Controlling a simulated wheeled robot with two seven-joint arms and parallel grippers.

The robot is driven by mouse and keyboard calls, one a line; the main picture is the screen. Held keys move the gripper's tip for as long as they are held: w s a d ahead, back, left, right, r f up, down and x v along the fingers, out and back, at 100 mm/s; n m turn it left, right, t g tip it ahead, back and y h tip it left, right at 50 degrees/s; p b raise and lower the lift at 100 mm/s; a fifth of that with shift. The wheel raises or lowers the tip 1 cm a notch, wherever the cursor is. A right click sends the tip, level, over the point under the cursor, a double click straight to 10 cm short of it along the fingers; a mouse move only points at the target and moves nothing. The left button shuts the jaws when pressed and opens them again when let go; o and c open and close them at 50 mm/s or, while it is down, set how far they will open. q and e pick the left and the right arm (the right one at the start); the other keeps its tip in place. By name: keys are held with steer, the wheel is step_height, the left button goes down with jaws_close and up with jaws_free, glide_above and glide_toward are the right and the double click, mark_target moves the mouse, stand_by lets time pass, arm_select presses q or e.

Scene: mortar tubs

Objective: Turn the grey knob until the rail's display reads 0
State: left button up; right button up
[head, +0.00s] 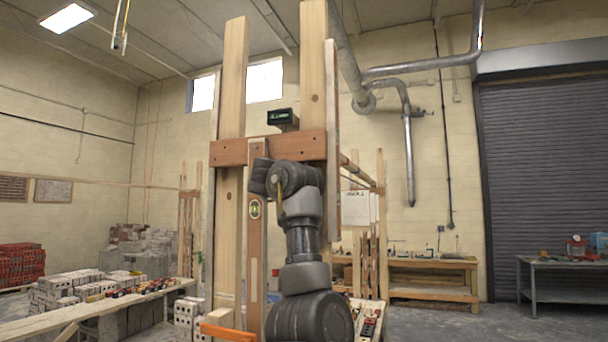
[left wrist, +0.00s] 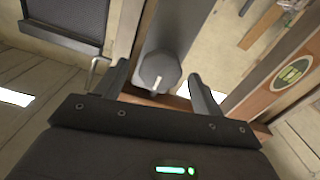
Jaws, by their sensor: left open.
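The wooden rail (head: 226,152) crosses two tall timber posts in the head view. A small dark display (head: 283,117) with green characters sits above it; its reading is too small to make out. The grey knob (left wrist: 158,68) shows in the left wrist view as a faceted grey disc with a white pointer mark. My left gripper (left wrist: 160,86) is open, with one finger on each side of the knob; I cannot tell whether either finger touches it. In the head view my left arm hides the knob and part of the rail. My right gripper is in no view.
A wooden spirit level (head: 254,230) with a green vial stands upright beside my arm; its vial also shows in the left wrist view (left wrist: 293,73). A plank bench with bricks (head: 120,303) is at left. A workbench (head: 432,279) and a metal table (head: 570,264) stand at back right.

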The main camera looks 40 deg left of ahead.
arm_select(q)
steer(key=shift+w+a, duration=0.15)
steer(key=shift+w, duration=0.2)
steer(key=c, duration=1)
steer(key=n+b, duration=0.3)
steer(key=n, duration=1.5)
steer(key=shift+f+n+b, duration=0.1)
steer(key=shift+n+b, duration=0.2)
